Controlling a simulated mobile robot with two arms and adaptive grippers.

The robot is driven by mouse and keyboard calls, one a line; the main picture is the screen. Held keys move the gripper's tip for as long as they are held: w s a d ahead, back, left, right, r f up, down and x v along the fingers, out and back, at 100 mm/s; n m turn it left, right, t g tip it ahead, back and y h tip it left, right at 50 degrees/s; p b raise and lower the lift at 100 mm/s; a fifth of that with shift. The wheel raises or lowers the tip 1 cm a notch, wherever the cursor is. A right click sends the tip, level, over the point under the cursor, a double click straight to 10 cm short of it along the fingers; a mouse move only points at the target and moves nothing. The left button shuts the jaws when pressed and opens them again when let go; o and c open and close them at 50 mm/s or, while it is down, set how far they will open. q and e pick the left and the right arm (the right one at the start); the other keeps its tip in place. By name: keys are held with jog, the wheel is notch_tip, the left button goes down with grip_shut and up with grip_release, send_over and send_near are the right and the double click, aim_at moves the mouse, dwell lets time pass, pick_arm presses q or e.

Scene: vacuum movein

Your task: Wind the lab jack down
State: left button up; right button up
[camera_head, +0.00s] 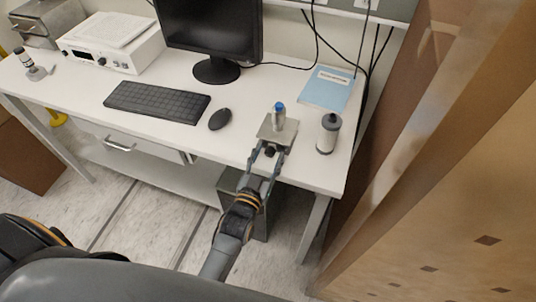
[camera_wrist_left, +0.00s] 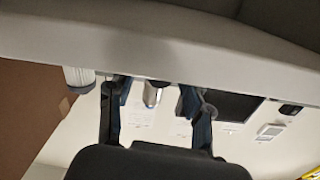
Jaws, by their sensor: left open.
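The lab jack (camera_head: 285,133) stands near the front right edge of the white desk, its metal top plate low. A small bottle with a blue cap (camera_head: 279,112) stands upright on the plate. A dark knob (camera_head: 270,151) shows at the jack's front. My left gripper (camera_head: 266,160) is open at the desk's front edge, with one finger on either side of the knob; I cannot tell whether they touch it. In the left wrist view, my left gripper (camera_wrist_left: 153,97) has its fingers apart, with a shiny rounded part between them. My right gripper is not in view.
A grey-white cylinder with a dark top (camera_head: 329,133) stands close to the right of the jack. A blue booklet (camera_head: 326,88) lies behind. A mouse (camera_head: 219,119) and keyboard (camera_head: 157,101) lie to the left. A brown panel (camera_head: 402,80) borders the desk's right side.

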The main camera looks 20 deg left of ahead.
pick_arm(q)
grip_shut()
jog(key=shift+r+n+p, duration=0.1)
jog(key=shift+n+p, duration=0.2)
jog(key=shift+n, duration=1.3)
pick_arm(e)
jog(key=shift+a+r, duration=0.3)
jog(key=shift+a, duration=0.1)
